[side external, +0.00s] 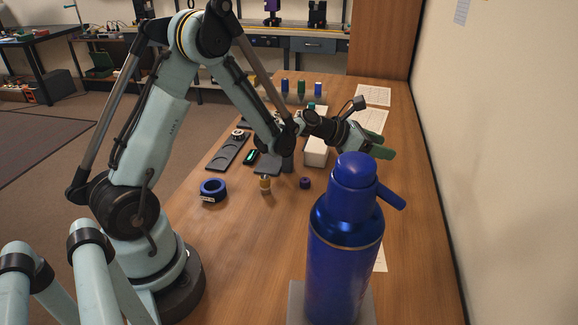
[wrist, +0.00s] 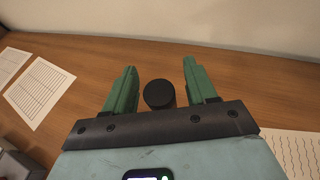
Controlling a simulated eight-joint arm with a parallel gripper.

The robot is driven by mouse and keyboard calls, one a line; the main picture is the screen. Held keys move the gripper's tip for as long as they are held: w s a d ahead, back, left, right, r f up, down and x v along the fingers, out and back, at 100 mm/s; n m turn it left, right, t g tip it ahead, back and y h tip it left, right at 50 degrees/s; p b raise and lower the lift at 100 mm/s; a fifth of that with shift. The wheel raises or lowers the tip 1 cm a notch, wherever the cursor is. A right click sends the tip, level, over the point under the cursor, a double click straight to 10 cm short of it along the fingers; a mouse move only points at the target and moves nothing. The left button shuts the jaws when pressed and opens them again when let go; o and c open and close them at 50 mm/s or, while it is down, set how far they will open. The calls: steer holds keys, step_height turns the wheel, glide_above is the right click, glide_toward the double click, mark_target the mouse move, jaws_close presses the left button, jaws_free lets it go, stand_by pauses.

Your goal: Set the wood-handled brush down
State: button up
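My gripper (side external: 385,151) is over the right part of the table, its green fingers pointing right. In the wrist view my gripper (wrist: 160,67) has its two green fingers spread apart. A black round-topped thing (wrist: 159,94) shows between them, with a gap on either side; I cannot tell what it is or how far below it lies. I cannot make out the wood-handled brush in either view. A small tan and pale piece (side external: 265,184) stands on the table, too small to identify.
A large blue bottle (side external: 345,250) stands in front, near the gripper in the picture. A blue ring (side external: 213,190), a dark purple cap (side external: 305,183), a dark tray (side external: 226,153) and a white box (side external: 316,156) are on the wooden table. Paper sheets (side external: 374,96) lie along the right.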

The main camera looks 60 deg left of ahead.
steer(key=v, duration=1.2)
steer(key=s+d+m+g+y, duration=0.1)
steer(key=s+m, duration=0.4)
steer(key=m, duration=0.5)
steer(key=s+d+r+m+g+y, duration=0.1)
steer(key=s+d+m, duration=0.3)
steer(key=m, duration=0.7)
steer(key=s+d+m+g+y, duration=0.2)
steer(key=s+m, duration=0.4)
steer(key=m, duration=0.4)
steer(key=shift+d+r+m+g+y, duration=0.3)
steer(key=shift+r+g+y, duration=0.05)
steer(key=shift+g+y, duration=0.35)
